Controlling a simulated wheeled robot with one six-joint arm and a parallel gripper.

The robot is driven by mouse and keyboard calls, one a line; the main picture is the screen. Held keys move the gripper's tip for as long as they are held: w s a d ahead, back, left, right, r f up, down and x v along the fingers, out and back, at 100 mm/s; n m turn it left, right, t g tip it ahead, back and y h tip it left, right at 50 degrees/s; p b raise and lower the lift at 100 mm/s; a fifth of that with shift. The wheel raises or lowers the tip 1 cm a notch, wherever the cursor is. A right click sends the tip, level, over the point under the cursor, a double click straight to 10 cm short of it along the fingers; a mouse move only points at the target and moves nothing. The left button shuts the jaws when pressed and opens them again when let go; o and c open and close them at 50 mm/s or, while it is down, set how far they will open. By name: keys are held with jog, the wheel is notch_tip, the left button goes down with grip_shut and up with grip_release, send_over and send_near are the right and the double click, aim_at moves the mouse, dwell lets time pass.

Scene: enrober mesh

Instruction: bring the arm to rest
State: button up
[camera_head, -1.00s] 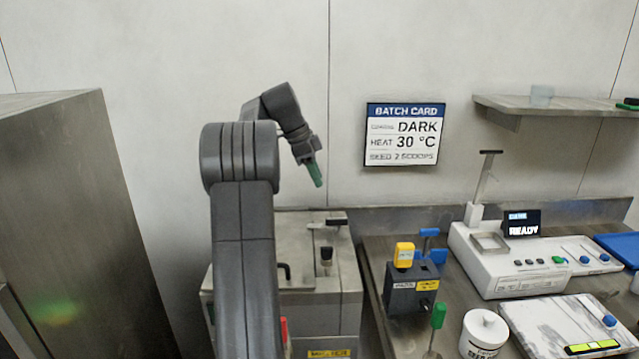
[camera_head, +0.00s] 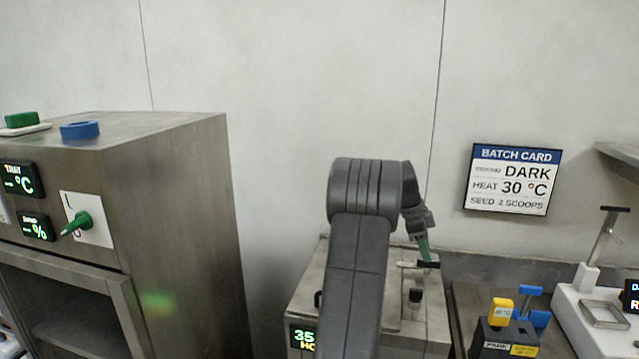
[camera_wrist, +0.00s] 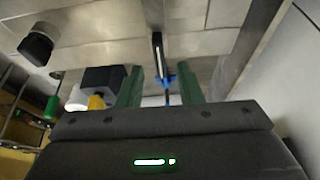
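My arm stands bent in front of the wall in the head view. My gripper (camera_head: 427,250) hangs at its end, fingers pointing down, over the back of the steel machine (camera_head: 430,325). The green fingertips appear close to a black handle (camera_head: 419,264) on the machine's top; I cannot tell whether they touch it. In the wrist view my gripper (camera_wrist: 160,85) has its two green fingers apart. A dark bar (camera_wrist: 158,52) shows in the gap between them, and nothing is visibly clamped.
A steel cabinet (camera_head: 185,200) with a green knob (camera_head: 84,221) stands at left. A batch card (camera_head: 512,180) hangs on the wall. A dark block with a yellow piece (camera_head: 501,311) and a white device (camera_head: 590,325) stand at right. The wall area above my gripper is clear.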

jog(key=x, duration=0.3)
jog(key=shift+r, duration=0.1)
jog(key=shift+a, duration=0.1)
